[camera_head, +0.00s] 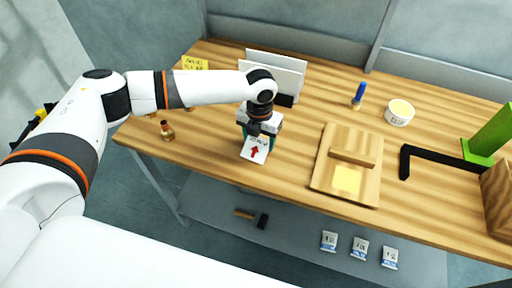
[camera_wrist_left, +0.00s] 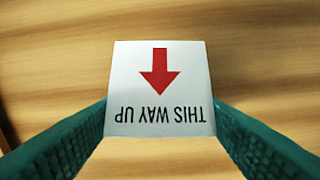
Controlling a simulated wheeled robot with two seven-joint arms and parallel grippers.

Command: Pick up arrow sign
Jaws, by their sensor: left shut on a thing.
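The arrow sign (camera_head: 255,149) is a white card with a red arrow, at the front left part of the table in the head view. In the left wrist view the sign (camera_wrist_left: 160,88) shows a red arrow and the words "THIS WAY UP", upside down in that picture. My left gripper (camera_head: 256,138) is shut on it, with its green fingers (camera_wrist_left: 160,125) at the card's two side edges. Wood grain fills the background behind the card. I cannot tell whether the card touches the table. My right gripper is not in view.
White panels (camera_head: 275,72) stand behind my left gripper. A wooden board (camera_head: 318,178) with a block lies to the right. A small brown bottle (camera_head: 167,130) stands left.

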